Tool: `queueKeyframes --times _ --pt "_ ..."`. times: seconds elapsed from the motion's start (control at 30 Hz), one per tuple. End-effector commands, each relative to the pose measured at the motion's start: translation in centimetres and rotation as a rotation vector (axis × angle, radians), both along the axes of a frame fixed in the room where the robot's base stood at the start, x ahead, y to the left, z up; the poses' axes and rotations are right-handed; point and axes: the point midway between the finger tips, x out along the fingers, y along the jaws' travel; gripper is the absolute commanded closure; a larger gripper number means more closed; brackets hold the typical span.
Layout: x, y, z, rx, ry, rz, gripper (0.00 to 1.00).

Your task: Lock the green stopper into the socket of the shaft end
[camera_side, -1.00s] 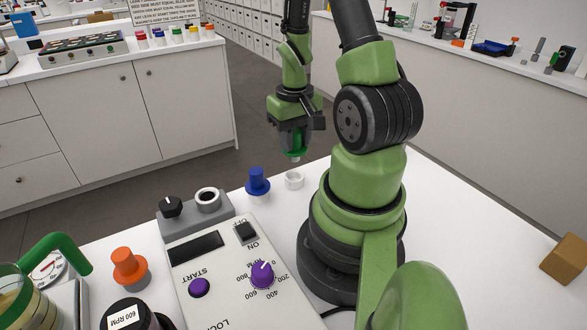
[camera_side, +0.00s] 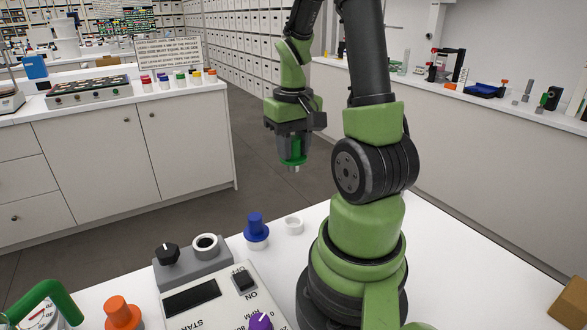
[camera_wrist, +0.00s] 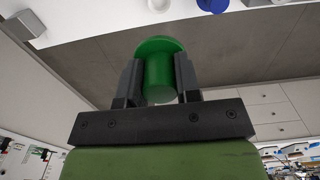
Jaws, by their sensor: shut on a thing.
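In the wrist view, the green stopper (camera_wrist: 160,72) sits between both fingers of my gripper (camera_wrist: 158,80). A dark round opening with a pale rim (camera_side: 206,244), which looks like the shaft-end socket, is on the grey block (camera_side: 184,270) to the lower left. It appears empty; its inside is too dark to read.
A blue stopper (camera_side: 255,228) stands in a white holder between the opening and the empty holder. A black knob (camera_side: 167,253) is left of the opening. An orange stopper (camera_side: 122,312) stands at the lower left. The white table is clear right of my base, except a brown block (camera_side: 571,305).

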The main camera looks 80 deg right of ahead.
Motion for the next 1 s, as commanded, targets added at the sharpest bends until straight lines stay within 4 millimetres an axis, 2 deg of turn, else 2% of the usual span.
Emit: queueKeyframes --times 0.27,0.5,0.6,0.8,1.0 --pt "5.4 3.1 -0.2 0.002 0.001 0.176 1.00" --pt "10.5 8.6 -0.2 0.001 0.001 0.373 1.00" --pt "11.9 10.8 -0.2 0.002 0.002 0.438 1.00" --pt "13.5 14.4 -0.2 0.001 0.001 0.531 1.00" --pt "13.3 14.2 -3.5 0.004 0.008 0.524 1.00"
